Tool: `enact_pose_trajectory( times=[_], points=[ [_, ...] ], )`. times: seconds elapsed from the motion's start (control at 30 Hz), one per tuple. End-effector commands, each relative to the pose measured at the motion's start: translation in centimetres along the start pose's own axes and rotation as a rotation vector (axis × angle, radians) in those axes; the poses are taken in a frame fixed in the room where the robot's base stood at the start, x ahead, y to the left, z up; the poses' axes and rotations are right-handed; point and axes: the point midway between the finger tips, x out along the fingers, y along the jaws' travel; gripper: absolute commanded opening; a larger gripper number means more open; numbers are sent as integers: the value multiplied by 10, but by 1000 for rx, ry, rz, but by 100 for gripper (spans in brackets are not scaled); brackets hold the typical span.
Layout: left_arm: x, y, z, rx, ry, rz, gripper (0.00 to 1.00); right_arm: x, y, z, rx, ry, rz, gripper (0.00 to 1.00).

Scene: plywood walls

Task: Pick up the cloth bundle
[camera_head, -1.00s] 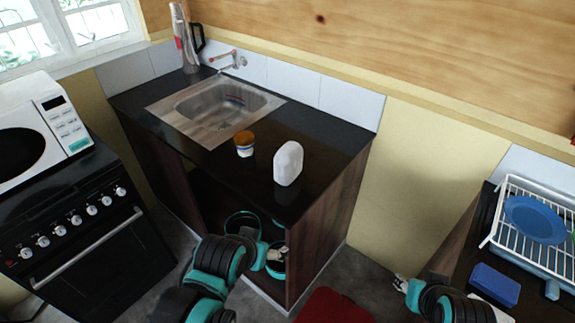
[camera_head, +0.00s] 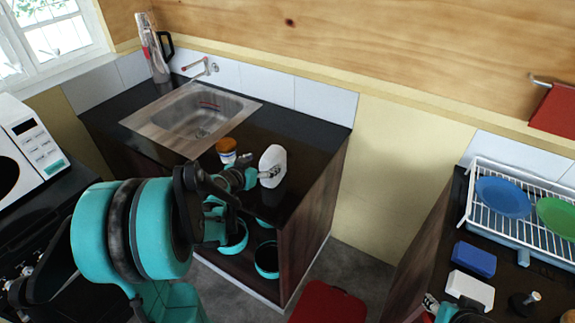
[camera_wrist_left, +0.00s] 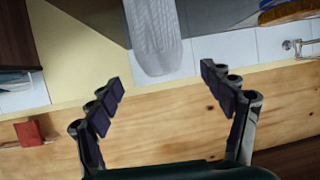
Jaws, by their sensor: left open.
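The white cloth bundle (camera_head: 277,155) stands upright near the front right of the dark sink counter. My left gripper (camera_head: 268,173) is at its near side, at about its height. In the left wrist view the bundle (camera_wrist_left: 158,38) shows a ribbed white side, in line with the gap between the fingers. The left gripper (camera_wrist_left: 162,75) is open with nothing between its fingertips. Whether a finger touches the bundle is unclear. My right gripper (camera_head: 431,304) shows only partly at the bottom edge, and its jaws cannot be made out.
A small orange-lidded jar (camera_head: 226,150) stands just left of the bundle. The sink (camera_head: 200,118) is behind it. Pots (camera_head: 266,262) stand on the shelf below. On the right counter are a dish rack (camera_head: 480,215), a blue block (camera_head: 474,259) and a white block (camera_head: 470,288).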

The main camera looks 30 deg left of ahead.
Motion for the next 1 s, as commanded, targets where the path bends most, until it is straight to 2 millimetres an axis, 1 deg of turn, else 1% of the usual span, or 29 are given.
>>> enact_pose_trajectory(
  times=[0.03, 0.1, 0.3, 0.43, 0.57, 0.7, 0.77, 0.93, 0.97, 1.0],
  points=[
    [2, -6, 0, 0, 9, -7, 81, 0, 0, 0, 0, 0, 0, 40],
    [6, -9, 1, 3, 15, -10, 81, 0, 0, 0, 0, 0, 0, 40],
    [28, -8, 2, 5, 16, -8, 81, 6, 0, 4, 0, 0, 0, 40],
    [39, -8, 5, 4, 15, -8, 81, 10, 0, 7, 0, 0, 0, 40],
    [59, -6, 10, 5, 15, -7, 81, 18, 0, 13, 0, 0, 0, 40],
    [78, -7, 9, 5, 15, -8, 81, 22, 0, 16, 0, 0, 0, 40],
    [81, -7, 8, 4, 15, -8, 81, 22, 0, 16, 0, 0, 0, 40],
    [80, -7, 7, 3, 15, -9, 81, 21, 0, 15, 0, 0, 0, 40],
    [80, -7, 7, 3, 15, -9, 76, 21, 0, 15, 0, 0, 0, 40],
    [80, -7, 7, 3, 15, -9, 65, 21, 0, 15, 0, 0, 0, 40]
  ],
)
